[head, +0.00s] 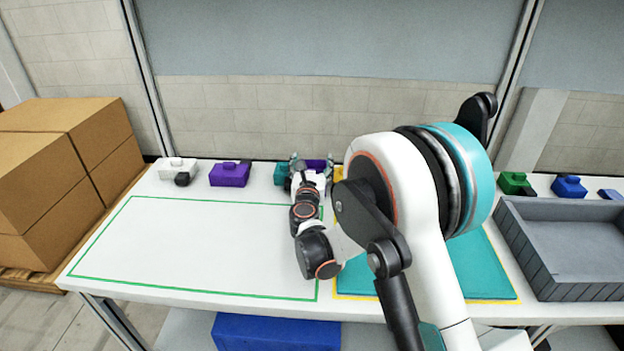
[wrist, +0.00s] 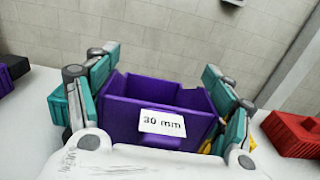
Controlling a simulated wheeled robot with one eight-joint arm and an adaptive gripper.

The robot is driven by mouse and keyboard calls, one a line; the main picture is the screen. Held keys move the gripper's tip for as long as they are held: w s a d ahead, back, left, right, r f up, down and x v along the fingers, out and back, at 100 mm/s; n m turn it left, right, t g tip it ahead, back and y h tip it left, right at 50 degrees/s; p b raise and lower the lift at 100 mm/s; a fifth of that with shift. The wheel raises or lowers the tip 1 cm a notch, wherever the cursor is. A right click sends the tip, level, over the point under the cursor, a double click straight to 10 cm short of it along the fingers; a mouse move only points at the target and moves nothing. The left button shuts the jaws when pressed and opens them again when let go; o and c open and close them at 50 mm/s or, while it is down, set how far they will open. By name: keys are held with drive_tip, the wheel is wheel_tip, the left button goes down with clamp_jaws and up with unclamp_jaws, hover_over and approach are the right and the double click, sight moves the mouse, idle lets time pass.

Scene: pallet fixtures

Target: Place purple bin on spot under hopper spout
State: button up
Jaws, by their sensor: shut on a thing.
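The purple bin (wrist: 165,95) is open-topped and carries a white "30 mm" label on its front. In the wrist view it sits between the two teal-padded fingers of my gripper (wrist: 160,68), which is shut on it. In the head view my gripper (head: 312,168) is at the back of the white table, and only a small part of the purple bin (head: 316,164) shows beyond it. I cannot tell whether the bin touches the table. No hopper or spout can be made out in either view.
A green outline marks a clear table area (head: 200,250). A teal mat (head: 470,270) and grey tray (head: 572,284) lie right. White (head: 177,165) and purple (head: 230,174) fixtures stand back left; green (head: 515,183) and blue (head: 569,186) ones back right. A red block (wrist: 292,132) is near the gripper.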

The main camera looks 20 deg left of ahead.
drive_tip(key=shift+c, duration=0.6)
wheel_tip(320, 180, up, 20)
drive_tip(key=p, duration=0.7)
drive_tip(key=w+d+f+m+h, duration=0.1)
drive_tip(key=d+f, duration=0.1)
drive_tip(key=d, duration=1.1)
drive_tip(key=w+d+f+m+h, duration=0.1)
drive_tip(key=w+d+f+h, duration=0.1)
drive_tip(key=d, duration=1.1)
drive_tip(key=s+d+f, duration=0.1)
drive_tip(key=s+d, duration=0.2)
drive_tip(key=d, duration=0.6)
drive_tip(key=s+d+h, duration=0.1)
drive_tip(key=s+d, duration=0.2)
drive_tip(key=d, duration=0.7)
drive_tip(key=shift+s+f+m+t, duration=0.25)
drive_tip(key=shift+f+m+t, duration=0.05)
drive_tip(key=shift+f+m, duration=0.1)
drive_tip(key=shift+a, duration=0.1)
